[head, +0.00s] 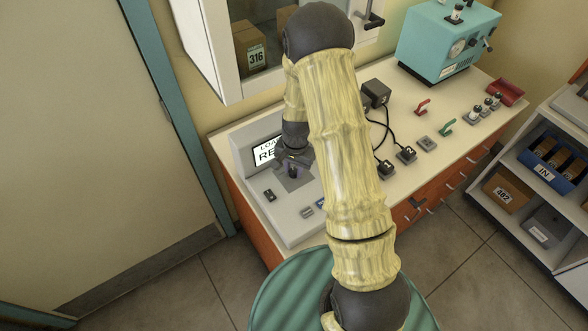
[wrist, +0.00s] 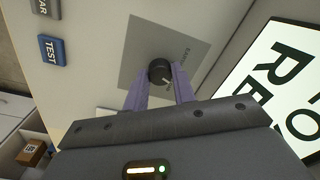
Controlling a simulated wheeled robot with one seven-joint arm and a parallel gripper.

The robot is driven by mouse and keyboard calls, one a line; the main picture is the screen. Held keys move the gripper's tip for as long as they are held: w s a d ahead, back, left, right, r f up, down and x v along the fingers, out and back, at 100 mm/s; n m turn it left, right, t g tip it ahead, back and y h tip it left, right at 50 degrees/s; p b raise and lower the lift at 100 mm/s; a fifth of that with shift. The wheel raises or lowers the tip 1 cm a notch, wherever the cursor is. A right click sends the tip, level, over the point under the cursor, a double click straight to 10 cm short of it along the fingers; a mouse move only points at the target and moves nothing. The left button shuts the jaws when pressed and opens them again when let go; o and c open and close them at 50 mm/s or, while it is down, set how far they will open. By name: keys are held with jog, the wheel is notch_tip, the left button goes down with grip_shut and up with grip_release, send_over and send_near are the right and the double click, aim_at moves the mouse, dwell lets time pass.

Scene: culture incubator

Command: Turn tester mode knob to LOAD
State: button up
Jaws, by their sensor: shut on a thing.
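The tester is a light grey console (head: 262,213) at the left end of the bench. Its tilted screen (head: 264,152) shows black letters, partly hidden by my arm; it also shows in the wrist view (wrist: 262,95), cut off at the edge. The round black mode knob (wrist: 160,71) sits on a grey panel (wrist: 134,48) with small lettering, mostly too small to read. A light pointer mark shows on the knob. My gripper (wrist: 161,84) has its two purple fingers on either side of the knob, shut on it. In the head view my gripper (head: 293,171) is over the console.
A blue TEST button (wrist: 51,49) and a grey button (wrist: 46,8) sit beside the panel. A shelf (head: 520,140) stands at right.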

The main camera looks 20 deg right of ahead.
jog(key=m, duration=0.5)
dwell(0.5)
jog(key=o, duration=1)
notch_tip(320, 180, up, 17)
jog(key=b, duration=0.1)
jog(key=shift+s+d+r, duration=0.15)
jog(key=shift+s+r, duration=0.05)
jog(key=shift+s, duration=0.2)
